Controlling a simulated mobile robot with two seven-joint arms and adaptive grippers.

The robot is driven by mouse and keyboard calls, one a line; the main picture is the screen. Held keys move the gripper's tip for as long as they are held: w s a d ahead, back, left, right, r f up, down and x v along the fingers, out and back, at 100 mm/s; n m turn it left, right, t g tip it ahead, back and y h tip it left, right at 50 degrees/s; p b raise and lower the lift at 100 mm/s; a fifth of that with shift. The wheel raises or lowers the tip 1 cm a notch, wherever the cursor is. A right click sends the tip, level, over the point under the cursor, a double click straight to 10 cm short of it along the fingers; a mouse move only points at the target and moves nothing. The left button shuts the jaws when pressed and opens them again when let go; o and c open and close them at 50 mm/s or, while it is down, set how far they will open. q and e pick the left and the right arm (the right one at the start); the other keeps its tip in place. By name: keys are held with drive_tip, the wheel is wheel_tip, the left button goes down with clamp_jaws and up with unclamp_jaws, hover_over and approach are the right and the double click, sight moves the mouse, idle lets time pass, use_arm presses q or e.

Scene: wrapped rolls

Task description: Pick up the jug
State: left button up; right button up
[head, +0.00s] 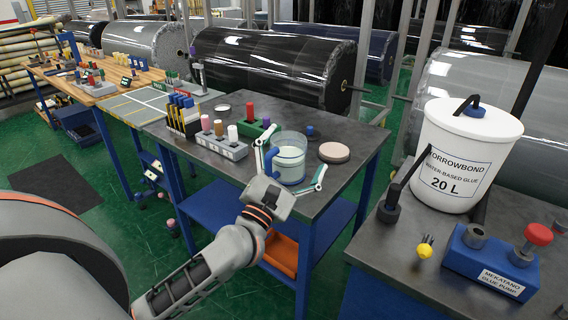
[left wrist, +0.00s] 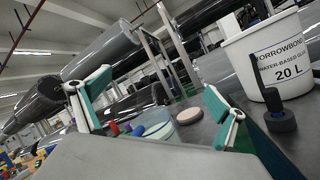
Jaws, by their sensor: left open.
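The jug (head: 291,160) is a clear cylinder with pale contents and a blue handle. It stands upright near the front edge of the dark worktable (head: 345,150). In the left wrist view the jug (left wrist: 158,131) shows low between my fingers, partly hidden by the gripper body. My left gripper (head: 290,168) is open, with one finger on the left of the jug and the other on its right in the head view. I cannot tell whether either finger touches it. My right gripper is not in view.
A beige disc (head: 334,152) lies right of the jug. A grey block with several coloured pegs (head: 222,145) stands left of it. A white glue bucket (head: 455,160) and a blue glue pump (head: 490,262) occupy the right-hand table. Large wrapped rolls (head: 270,65) lie behind.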

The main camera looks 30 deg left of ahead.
sight(282, 152)
use_arm(q)
drive_tip(key=w+a+f+n+g+y, duration=0.1)
drive_tip(key=a+f+n, duration=0.1)
drive_tip(key=n, duration=0.1)
drive_tip(key=w+a+f+n+g+y, duration=0.2)
drive_tip(key=a+f+n, duration=0.1)
drive_tip(key=n, duration=0.1)
drive_tip(key=w+a+f+n+g+y, duration=0.1)
drive_tip(key=a+f+n+g, duration=0.1)
drive_tip(key=a+f+n, duration=0.1)
drive_tip(key=shift+w+a+n+y, duration=0.2)
drive_tip(key=shift+n+y, duration=0.2)
drive_tip(key=shift+n, duration=0.2)
drive_tip(key=shift+x, duration=0.85)
drive_tip(key=x, duration=0.5)
drive_tip(key=shift+w+d+f, duration=0.15)
drive_tip(key=shift+w+f, duration=0.05)
drive_tip(key=shift+w, duration=0.25)
drive_tip(key=c, duration=1.8)
drive_tip(key=shift+r, duration=0.15)
drive_tip(key=c, duration=0.4)
drive_tip(key=shift+r+p, duration=0.1)
drive_tip(key=shift+p, duration=0.2)
